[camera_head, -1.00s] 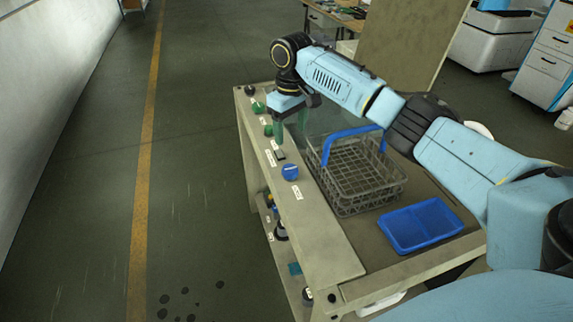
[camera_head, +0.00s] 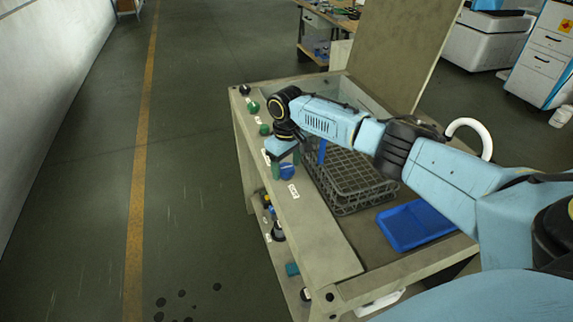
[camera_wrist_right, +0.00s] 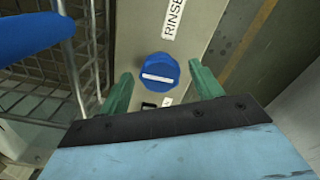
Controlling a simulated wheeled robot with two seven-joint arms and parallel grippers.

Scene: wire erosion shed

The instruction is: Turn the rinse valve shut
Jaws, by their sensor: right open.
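The rinse valve is a round blue knob (camera_wrist_right: 157,73) with a white bar across its top. The bar lies roughly sideways in the right wrist view, and a label reading RINSE (camera_wrist_right: 174,18) is on the panel beside it. In the head view the knob (camera_head: 287,171) shows partly behind my right gripper. My right gripper (camera_head: 284,166) is over the panel at the knob. In the right wrist view its green fingers (camera_wrist_right: 160,88) are open, one on each side of the knob, with a gap on both sides. My left gripper is out of view.
A grey wire basket (camera_head: 352,190) with a blue handle and a blue tray (camera_head: 416,224) stand on the bench right of the panel. Green knobs (camera_head: 253,107) and a black knob (camera_head: 244,89) sit farther along the panel. The floor left of the bench is clear.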

